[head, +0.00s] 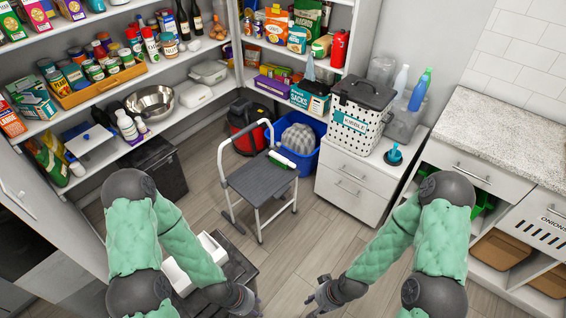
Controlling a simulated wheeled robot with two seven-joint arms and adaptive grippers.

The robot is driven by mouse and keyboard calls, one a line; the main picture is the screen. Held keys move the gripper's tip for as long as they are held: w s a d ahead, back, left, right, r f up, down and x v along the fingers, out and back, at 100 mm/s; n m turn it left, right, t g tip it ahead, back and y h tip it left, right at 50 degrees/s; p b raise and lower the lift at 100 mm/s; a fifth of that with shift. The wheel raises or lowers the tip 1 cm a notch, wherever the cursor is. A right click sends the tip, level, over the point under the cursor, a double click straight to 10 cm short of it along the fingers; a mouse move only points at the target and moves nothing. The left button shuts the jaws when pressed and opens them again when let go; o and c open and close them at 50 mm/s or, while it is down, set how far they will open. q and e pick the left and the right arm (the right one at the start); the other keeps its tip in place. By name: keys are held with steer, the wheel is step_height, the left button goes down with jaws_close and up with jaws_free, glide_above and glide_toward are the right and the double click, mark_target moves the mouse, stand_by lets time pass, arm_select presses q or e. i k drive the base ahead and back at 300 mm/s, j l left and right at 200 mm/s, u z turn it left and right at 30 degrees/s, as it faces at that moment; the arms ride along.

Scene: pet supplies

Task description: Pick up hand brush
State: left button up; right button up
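A small white-and-green item (282,160), which looks like the hand brush, lies on the back right of the grey step stool's top (258,182). Its details are too small to make out. My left gripper (248,304) is low in the head view, in front of the stool and well apart from the brush; its fingers are dark and hard to separate. My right gripper (314,296) is also low, to the right of the left one, with its fingers spread and nothing seen between them. Neither gripper touches the stool or the brush.
A dark box (236,270) sits by my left arm.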

mark_target(275, 158)
steer(key=i+l, duration=0.15)
steer(key=l, duration=0.25)
steer(key=i+l+z, duration=0.1)
steer(key=l, duration=0.35)
steer(key=i+l, duration=0.2)
steer(key=l, duration=0.2)
steer(key=i+l+z, duration=0.15)
steer(key=l, duration=0.25)
steer(key=i+j+z, duration=0.1)
steer(key=i, duration=0.35)
steer(key=i+j+z, duration=0.1)
steer(key=i, duration=0.35)
steer(key=i+j, duration=0.1)
steer(key=j, duration=0.25)
steer(key=i+j, duration=0.1)
steer(key=j, duration=0.55)
steer(key=i+z, duration=0.05)
